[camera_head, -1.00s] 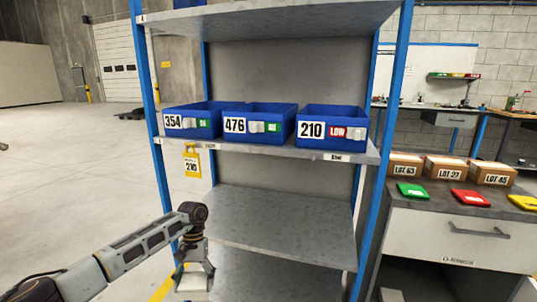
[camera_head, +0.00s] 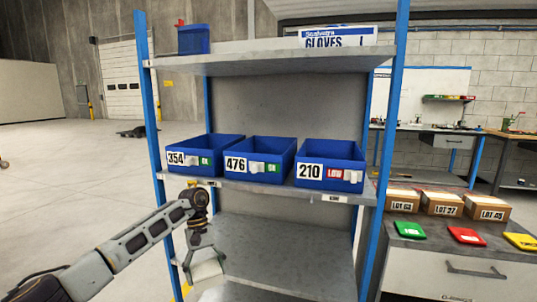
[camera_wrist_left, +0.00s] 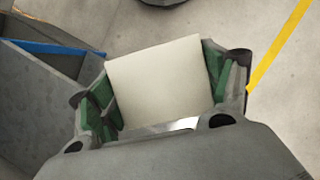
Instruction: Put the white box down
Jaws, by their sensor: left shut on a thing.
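My left gripper (camera_head: 203,254) is shut on the white box (camera_head: 207,270) and holds it at the left front of the blue-posted shelf rack, below the bin shelf. In the left wrist view, the white box (camera_wrist_left: 157,82) sits between the green finger pads of the left gripper (camera_wrist_left: 158,90). The box looks a little tilted in the head view. I cannot tell whether its underside touches anything. My right gripper is not in view.
Three blue bins, 354 (camera_head: 205,150), 476 (camera_head: 260,158) and 210 (camera_head: 330,165), stand on the middle shelf. The lower shelf (camera_head: 285,245) is bare. A gloves box (camera_head: 338,37) is on top.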

